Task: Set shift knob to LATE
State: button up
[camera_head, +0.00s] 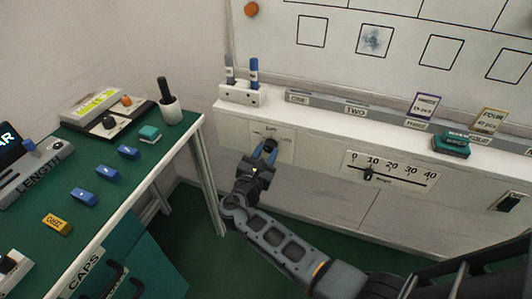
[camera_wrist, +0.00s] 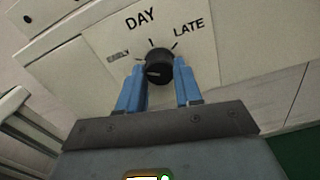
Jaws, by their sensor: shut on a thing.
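The shift knob (camera_wrist: 158,66) is a round black dial on a pale plate (camera_wrist: 205,50) marked EARLY, DAY and LATE. EARLY is at the left, DAY at the top and LATE at the right in the wrist view. My gripper (camera_wrist: 160,72) has its two blue fingers on either side of the knob and is shut on it. I cannot tell clearly which mark the knob points at. In the head view my gripper (camera_head: 267,150) reaches the plate on the white front panel and hides most of the knob.
A slider scale (camera_head: 390,172) is on the panel to the right. Above is a ledge with a marker holder (camera_head: 240,95), cards and a teal block (camera_head: 451,145). At left stands a green table (camera_head: 130,190) with blue blocks, a yellow block and a cup. Green floor lies between.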

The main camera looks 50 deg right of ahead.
jog(key=shift+c, duration=0.5)
